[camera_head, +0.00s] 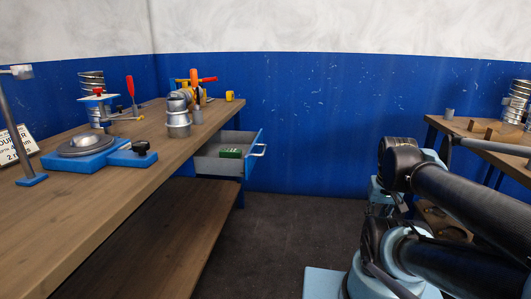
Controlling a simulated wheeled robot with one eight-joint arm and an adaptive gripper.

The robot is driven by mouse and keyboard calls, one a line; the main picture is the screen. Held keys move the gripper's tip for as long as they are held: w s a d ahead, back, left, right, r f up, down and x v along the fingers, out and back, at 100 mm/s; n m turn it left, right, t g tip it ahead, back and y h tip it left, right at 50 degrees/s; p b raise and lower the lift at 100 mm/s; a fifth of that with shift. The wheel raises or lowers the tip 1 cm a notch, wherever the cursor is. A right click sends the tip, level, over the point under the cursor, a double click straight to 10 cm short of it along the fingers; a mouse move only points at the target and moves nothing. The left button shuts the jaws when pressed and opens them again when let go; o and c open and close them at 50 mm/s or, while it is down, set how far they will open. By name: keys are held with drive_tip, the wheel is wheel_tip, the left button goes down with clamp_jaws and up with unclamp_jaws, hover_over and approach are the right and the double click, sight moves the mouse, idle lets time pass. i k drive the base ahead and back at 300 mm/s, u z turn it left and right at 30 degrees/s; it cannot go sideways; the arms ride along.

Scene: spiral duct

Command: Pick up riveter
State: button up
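I cannot clearly make out a riveter. A small cluster of tools stands at the far end of the left workbench, with an orange upright tool (194,79) and a red handle (208,79) behind metal duct pieces. One of these may be the riveter, but they overlap and are too small to tell. Another red-handled tool (130,87) stands farther left on the bench. My arm's dark links and light blue parts fill the lower right, well apart from the left bench. My gripper is not visible.
The left wooden workbench (95,208) holds a blue-based device (90,158) and a spiral duct (92,82). An open drawer (223,166) with a green box (231,153) juts from its far end. Dark floor (275,235) is clear between benches. A right bench (468,133) stands behind my arm.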

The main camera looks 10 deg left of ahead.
sight(194, 72)
drive_tip(key=u, duration=1.3)
drive_tip(key=k, duration=0.4)
drive_tip(key=z, duration=0.7)
drive_tip(key=i, duration=1.3)
drive_tip(key=z, duration=0.05)
